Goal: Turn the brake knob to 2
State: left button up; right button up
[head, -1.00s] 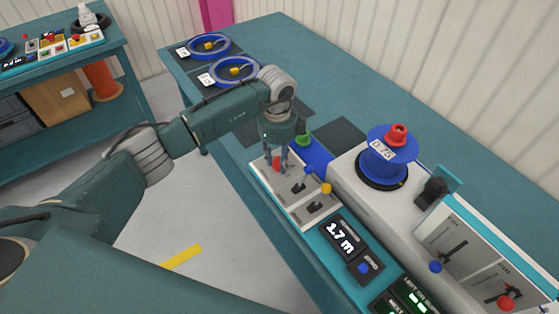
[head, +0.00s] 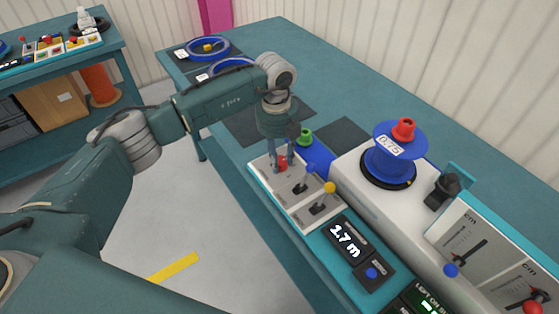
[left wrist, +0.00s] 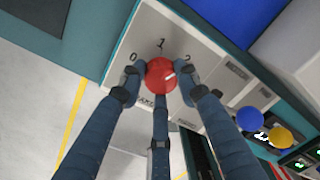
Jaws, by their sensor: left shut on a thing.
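The red brake knob (head: 282,163) sits at the far end of the white control panel (head: 318,218). In the left wrist view the gripper (left wrist: 158,88) has fingers at the left, right and lower side of the knob. My right gripper is not in view.
Two levers, with a blue knob (head: 311,168) and a yellow knob (head: 330,188), stand close beside the red knob. A green knob (head: 305,136) is just behind. A blue reel (head: 392,155) stands on the white machine. A display (head: 345,240) reads 1.7 m.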

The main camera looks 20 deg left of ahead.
pick_arm(q)
jog(key=shift+w+a+r+m, duration=0.15)
jog(key=shift+w+r+m, duration=0.15)
jog(key=shift+w, duration=0.05)
dwell(0.3)
jog(key=o, duration=1.1)
jog(key=shift+f, duration=0.2)
jog(key=shift+s+r, duration=0.1)
jog(key=shift+r, duration=0.05)
jog(key=r, duration=1.1)
jog(key=shift+a+r, duration=0.2)
jog(key=shift+r, duration=0.15)
jog(key=shift+s+f, duration=0.1)
